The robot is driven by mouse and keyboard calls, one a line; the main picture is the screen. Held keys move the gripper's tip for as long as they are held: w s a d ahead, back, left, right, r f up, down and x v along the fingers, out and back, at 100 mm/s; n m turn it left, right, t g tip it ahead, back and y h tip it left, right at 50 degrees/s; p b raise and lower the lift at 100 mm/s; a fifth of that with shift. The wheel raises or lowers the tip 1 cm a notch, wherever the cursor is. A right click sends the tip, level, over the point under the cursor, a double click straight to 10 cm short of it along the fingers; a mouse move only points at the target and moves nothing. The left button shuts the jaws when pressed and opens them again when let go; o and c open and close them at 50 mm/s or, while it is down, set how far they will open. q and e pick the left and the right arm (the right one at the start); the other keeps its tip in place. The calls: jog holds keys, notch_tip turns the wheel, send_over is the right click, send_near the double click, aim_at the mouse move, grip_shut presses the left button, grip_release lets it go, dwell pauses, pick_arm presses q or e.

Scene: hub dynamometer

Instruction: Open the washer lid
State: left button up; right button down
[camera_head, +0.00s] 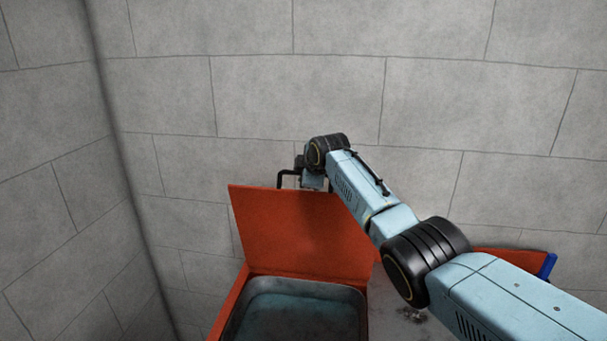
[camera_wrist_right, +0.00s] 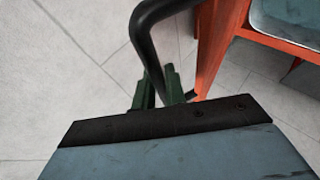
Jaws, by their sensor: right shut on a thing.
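The orange washer lid (camera_head: 290,232) stands raised and tilted up at the back of the washer. The tub (camera_head: 300,312) below it is uncovered, with a blue-grey inside. A black bar handle (camera_head: 284,174) shows at the lid's top edge, and it also shows in the right wrist view (camera_wrist_right: 147,40). My right arm reaches in from the right to that top edge. The green fingers of my right gripper (camera_wrist_right: 160,90) are shut on the black handle. In the head view the gripper is mostly hidden behind the wrist and lid. My left gripper is not in view.
Grey block walls stand behind and to the left, close to the raised lid. A second orange panel (camera_head: 495,262) with a blue handle (camera_head: 547,266) is at the right, partly behind my arm. A grey stained surface (camera_head: 408,318) lies right of the tub.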

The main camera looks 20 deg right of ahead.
jog(key=shift+f, duration=0.1)
jog(key=c, duration=1.5)
grip_release()
jog(key=shift+o, duration=0.2)
jog(key=shift+s, duration=0.1)
jog(key=shift+v, duration=0.9)
jog(key=b+v, duration=0.2)
jog(key=v, duration=0.9)
jog(key=shift+s, duration=0.25)
